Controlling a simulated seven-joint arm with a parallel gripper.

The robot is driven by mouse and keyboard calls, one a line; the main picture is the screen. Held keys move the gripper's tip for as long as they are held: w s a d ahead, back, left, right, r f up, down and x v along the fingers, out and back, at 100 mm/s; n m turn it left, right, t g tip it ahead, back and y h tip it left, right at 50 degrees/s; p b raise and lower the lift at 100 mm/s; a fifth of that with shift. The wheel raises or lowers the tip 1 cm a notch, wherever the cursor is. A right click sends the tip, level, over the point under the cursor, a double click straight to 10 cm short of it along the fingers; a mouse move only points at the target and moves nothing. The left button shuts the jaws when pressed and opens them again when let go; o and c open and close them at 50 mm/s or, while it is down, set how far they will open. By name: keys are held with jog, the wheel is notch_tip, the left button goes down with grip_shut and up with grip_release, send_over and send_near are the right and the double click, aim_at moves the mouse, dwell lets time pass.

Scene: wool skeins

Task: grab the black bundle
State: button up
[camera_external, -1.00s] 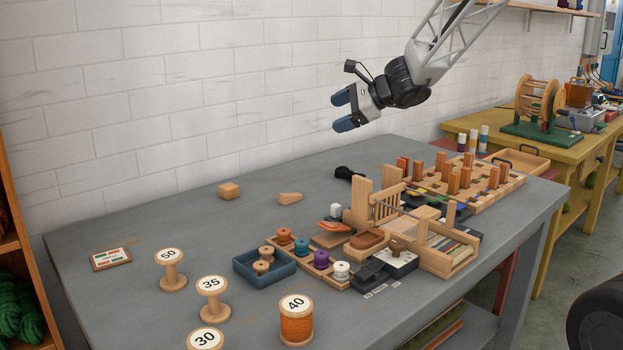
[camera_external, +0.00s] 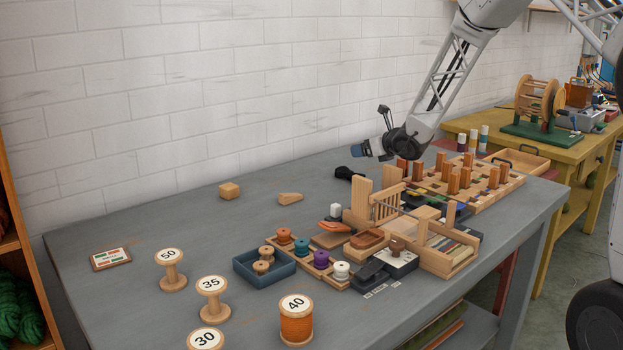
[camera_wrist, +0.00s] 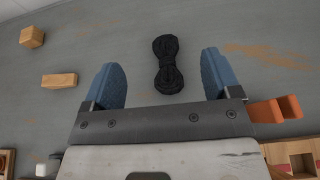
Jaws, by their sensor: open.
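The black bundle (camera_external: 348,173) lies on the grey table near the wall, just behind the wooden loom frame. In the wrist view it is a twisted black skein (camera_wrist: 167,64), pinched at its middle, lying lengthwise up the picture. My gripper (camera_external: 356,149) is above the table, close over the bundle. In the wrist view its two blue fingers are spread wide (camera_wrist: 162,80), empty. The bundle shows between and beyond the fingers, nearer the right one, and does not appear to touch either.
The wooden loom frame (camera_external: 390,200) and a pegged board (camera_external: 500,182) stand close by on the right. The brick wall (camera_external: 200,90) is behind.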

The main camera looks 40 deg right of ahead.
send_near(351, 172)
jog(key=shift+w+d, duration=0.15)
jog(key=shift+w, duration=1.5)
jog(key=shift+f, duration=0.2)
jog(key=shift+f, duration=0.55)
jog(key=shift+x, duration=2.45)
jog(key=c, duration=1)
jog(key=shift+r, duration=0.1)
